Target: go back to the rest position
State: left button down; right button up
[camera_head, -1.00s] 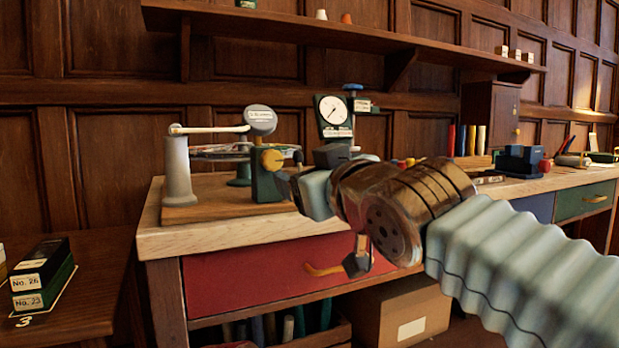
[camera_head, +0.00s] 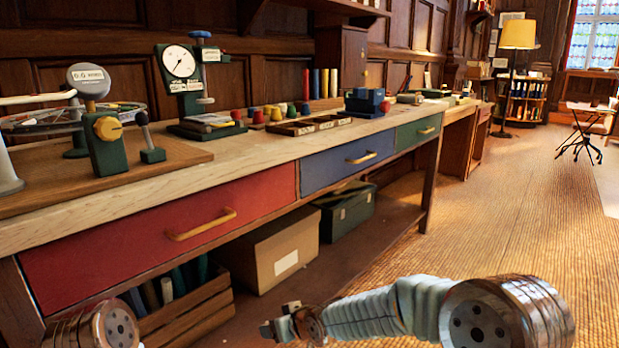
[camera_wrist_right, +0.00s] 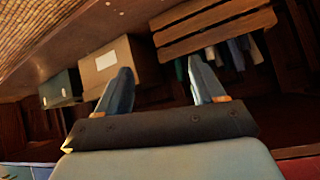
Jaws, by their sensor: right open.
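My right arm comes in along the bottom of the head view, low in front of the bench, with a pale ribbed sleeve. Its gripper (camera_head: 272,328) is small there, below the cardboard box. In the right wrist view the gripper (camera_wrist_right: 160,75) has its two blue-grey fingers wide apart with nothing between them. A metal joint of my left arm shows at the bottom left corner of the head view; the left gripper is out of the picture.
A wooden bench (camera_head: 250,160) with red (camera_head: 130,240), blue (camera_head: 325,158) and green drawers carries instruments. Below are a cardboard box (camera_head: 270,250), a dark green case (camera_head: 345,212) and a slatted crate (camera_head: 195,310). Open woven floor (camera_head: 500,215) lies to the right.

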jog(key=s+d+f+m+g+h+p, duration=0.1)
jog(key=s+d+f, duration=0.25)
jog(key=f, duration=0.25)
jog(key=s+d+f+m+g+p, duration=0.1)
jog(key=s+d+f+m, duration=0.15)
jog(key=d+f, duration=0.3)
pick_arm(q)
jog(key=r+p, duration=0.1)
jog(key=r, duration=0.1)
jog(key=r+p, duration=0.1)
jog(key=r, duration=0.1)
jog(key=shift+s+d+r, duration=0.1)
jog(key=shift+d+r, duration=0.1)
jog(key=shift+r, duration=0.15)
pick_arm(e)
jog(key=s+d+f+m+g, duration=0.1)
jog(key=s+d+f, duration=0.2)
jog(key=s, duration=0.4)
jog(key=s+d+f+m+g, duration=0.2)
jog(key=s+d+f, duration=0.1)
jog(key=s, duration=0.4)
jog(key=s+d+f+m+g+h, duration=0.1)
jog(key=s+d+f, duration=0.2)
jog(key=s+f, duration=0.2)
jog(key=shift+s+d+f+g, duration=0.2)
jog(key=shift+s+f+g, duration=0.1)
jog(key=shift+s, duration=0.9)
